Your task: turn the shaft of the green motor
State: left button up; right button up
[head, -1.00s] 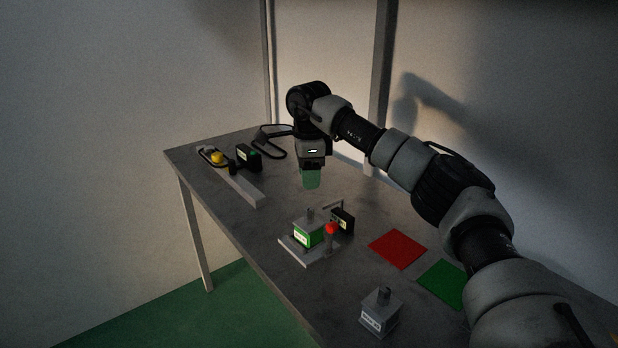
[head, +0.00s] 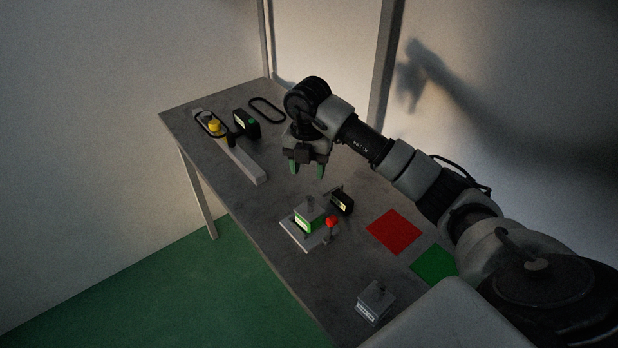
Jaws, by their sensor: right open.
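The green motor (head: 304,221) sits on a light grey base plate (head: 296,238) near the middle of the bench. Its short grey shaft (head: 310,201) stands upright on top. A red-knobbed lever (head: 331,222) stands beside it on the right, and a small dark box (head: 342,200) is just behind it. My right gripper (head: 307,170) points down above the bench, behind the motor and apart from it. Its two green-tipped fingers are spread and nothing is between them. My left gripper is not in view.
A red mat (head: 394,232) and a green mat (head: 434,264) lie to the right. A grey motor (head: 375,302) stands at the front. At the back left are a long grey rail (head: 245,165), a yellow part (head: 214,126), a dark box (head: 246,122) and a black belt loop (head: 267,110).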

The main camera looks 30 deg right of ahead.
aim_at(309, 198)
jog(key=shift+m, duration=0.7)
jog(key=f+p, duration=0.3)
jog(key=f, duration=0.6)
jog(key=shift+s+f, duration=0.1)
jog(key=shift+s, duration=0.1)
jog(key=shift+f, duration=0.65)
grip_shut()
jog(key=shift+d, duration=0.1)
